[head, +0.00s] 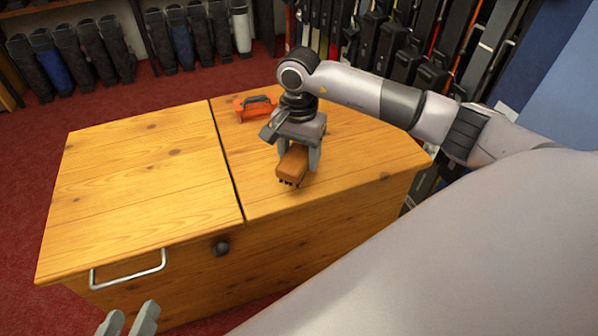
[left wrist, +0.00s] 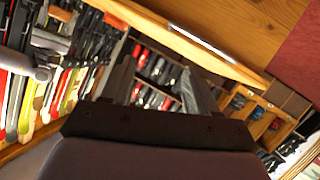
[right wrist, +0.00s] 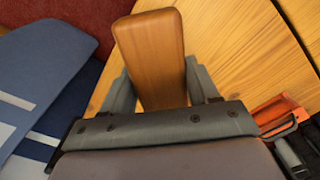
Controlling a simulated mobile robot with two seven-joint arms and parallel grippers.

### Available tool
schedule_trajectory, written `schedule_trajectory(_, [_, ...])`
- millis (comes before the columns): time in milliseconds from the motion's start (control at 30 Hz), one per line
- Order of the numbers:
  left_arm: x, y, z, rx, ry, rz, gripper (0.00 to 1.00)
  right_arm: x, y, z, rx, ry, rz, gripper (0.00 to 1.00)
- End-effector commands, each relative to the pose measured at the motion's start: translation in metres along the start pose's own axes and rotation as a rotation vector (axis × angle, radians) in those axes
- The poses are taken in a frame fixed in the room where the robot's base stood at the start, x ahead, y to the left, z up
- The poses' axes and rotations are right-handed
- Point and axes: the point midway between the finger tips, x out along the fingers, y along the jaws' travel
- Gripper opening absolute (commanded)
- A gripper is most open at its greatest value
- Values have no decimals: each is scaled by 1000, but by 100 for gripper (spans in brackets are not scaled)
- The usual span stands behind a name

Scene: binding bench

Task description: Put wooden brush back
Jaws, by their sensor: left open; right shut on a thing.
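The wooden brush (head: 293,163) is a brown block with dark bristles showing underneath at its near end. My right gripper (head: 299,160) is shut on it over the right half of the bench top. The right wrist view shows the brush (right wrist: 152,55) between the two fingers, its far end sticking out past them. I cannot tell whether the bristles touch the wood. My left gripper (head: 130,322) is open and empty, low in front of the bench's near left side. Its parted fingers also show in the left wrist view (left wrist: 158,75).
The wooden bench (head: 140,185) has a dark seam across its top, a metal handle (head: 128,268) and a dark knob (head: 221,248) on its front. An orange tool with a dark handle (head: 252,108) lies at the back. The left half of the top is clear. Racks stand behind.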

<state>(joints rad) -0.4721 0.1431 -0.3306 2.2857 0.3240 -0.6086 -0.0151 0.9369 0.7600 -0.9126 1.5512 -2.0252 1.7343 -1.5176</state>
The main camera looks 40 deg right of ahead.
Motion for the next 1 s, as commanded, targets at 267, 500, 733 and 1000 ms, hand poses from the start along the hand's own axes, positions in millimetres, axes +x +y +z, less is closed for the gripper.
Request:
schedule_trajectory(267, [0, -4, 5, 26, 21, -6, 59, 37, 0, 1, 1, -2, 1, 31])
schedule_trajectory(500, [-4, -5, 1, 49, 34, -15, 59, 42, 0, 0, 0, 1, -1, 31])
schedule_trajectory(733, [-3, -7, 3, 57, 38, -21, 59, 46, 0, 0, 1, 1, 0, 63])
schedule_trajectory(1000, [-4, -7, 1, 57, 41, -21, 59, 46, 0, 0, 1, 0, 0, 85])
